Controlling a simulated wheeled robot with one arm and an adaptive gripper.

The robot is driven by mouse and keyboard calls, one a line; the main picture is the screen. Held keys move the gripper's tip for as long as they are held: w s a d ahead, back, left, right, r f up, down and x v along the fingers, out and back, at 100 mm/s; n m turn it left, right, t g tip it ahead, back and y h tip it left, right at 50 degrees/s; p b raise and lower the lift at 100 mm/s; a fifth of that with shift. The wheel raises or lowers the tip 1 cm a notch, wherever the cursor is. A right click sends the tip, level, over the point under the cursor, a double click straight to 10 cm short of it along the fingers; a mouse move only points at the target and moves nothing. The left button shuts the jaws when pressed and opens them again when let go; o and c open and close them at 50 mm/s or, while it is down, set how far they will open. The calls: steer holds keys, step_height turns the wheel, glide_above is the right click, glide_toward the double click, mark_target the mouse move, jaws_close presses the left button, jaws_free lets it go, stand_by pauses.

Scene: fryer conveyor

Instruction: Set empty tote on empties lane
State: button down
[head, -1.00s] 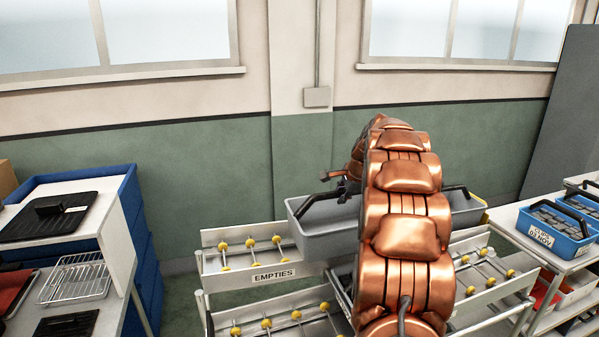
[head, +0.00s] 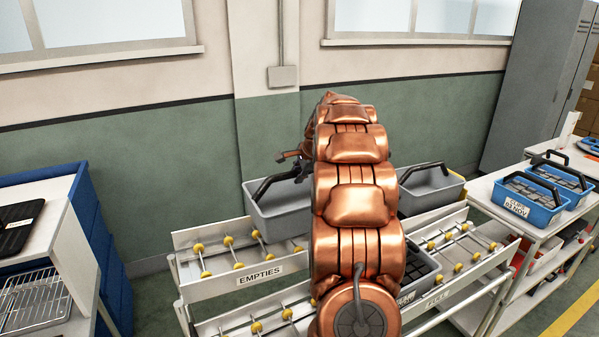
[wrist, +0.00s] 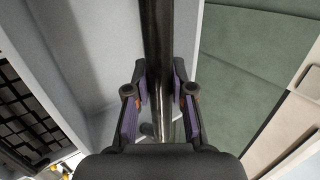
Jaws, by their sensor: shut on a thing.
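The grey tote (head: 280,212) with a black handle (head: 275,184) hangs left of my arm in the head view, behind and above the empties lane (head: 215,280). In the wrist view, my gripper (wrist: 160,85) is shut on the dark handle bar (wrist: 157,30). The tote's grey inside (wrist: 100,45) shows left of the bar, and the part in view is bare. My arm hides the tote's right end and most of the gripper in the head view. I cannot tell whether the tote touches the lane.
Another grey tote section (head: 432,197) with a black handle shows right of my arm, apparently separate. A dark-celled tote (head: 418,268) sits on the rack below it. Blue totes (head: 532,205) stand on the right bench. A wire rack (head: 38,300) lies on the left table.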

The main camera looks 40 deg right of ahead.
steer(key=shift+d+f+b, duration=0.1)
steer(key=shift+f+b, duration=1.35)
steer(key=shift+f, duration=1)
steer(key=shift+f, duration=0.8)
